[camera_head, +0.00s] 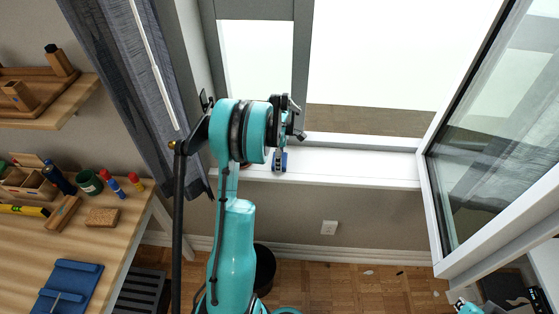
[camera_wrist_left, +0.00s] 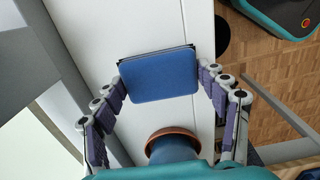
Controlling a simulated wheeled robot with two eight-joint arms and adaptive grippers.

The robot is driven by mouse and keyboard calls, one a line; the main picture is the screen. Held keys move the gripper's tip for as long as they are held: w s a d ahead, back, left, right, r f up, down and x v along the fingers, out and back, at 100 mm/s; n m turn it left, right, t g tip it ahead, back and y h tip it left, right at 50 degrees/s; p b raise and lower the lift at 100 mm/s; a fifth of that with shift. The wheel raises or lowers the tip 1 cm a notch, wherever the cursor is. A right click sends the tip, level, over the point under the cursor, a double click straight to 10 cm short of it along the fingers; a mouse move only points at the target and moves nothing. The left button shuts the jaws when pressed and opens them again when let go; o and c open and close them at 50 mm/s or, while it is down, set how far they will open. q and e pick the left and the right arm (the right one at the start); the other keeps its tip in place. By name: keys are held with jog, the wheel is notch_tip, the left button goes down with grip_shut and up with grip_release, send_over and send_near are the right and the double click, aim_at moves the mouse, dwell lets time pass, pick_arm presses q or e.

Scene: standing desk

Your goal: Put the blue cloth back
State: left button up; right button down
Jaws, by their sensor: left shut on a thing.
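The blue cloth (camera_wrist_left: 160,75) is a flat blue rectangle with a dark edge, seen over the white sill in the left wrist view. My left gripper (camera_wrist_left: 160,78) is shut on it, with fingertips at its left and right sides. In the head view a small blue part (camera_head: 279,162) shows at the window sill, below my left wrist, which hides most of the gripper. I cannot tell whether the cloth touches the sill. My right gripper (camera_head: 524,301) shows only partly at the bottom right edge, and its opening is unclear.
A brown-rimmed round pot (camera_wrist_left: 172,134) stands close to the cloth. The wooden desk (camera_head: 105,245) at left holds a flat blue object (camera_head: 68,283), bottles and blocks. A grey curtain hangs beside it.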

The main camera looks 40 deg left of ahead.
pick_arm(q)
jog(key=shift+r, duration=0.1)
jog(key=o, duration=1)
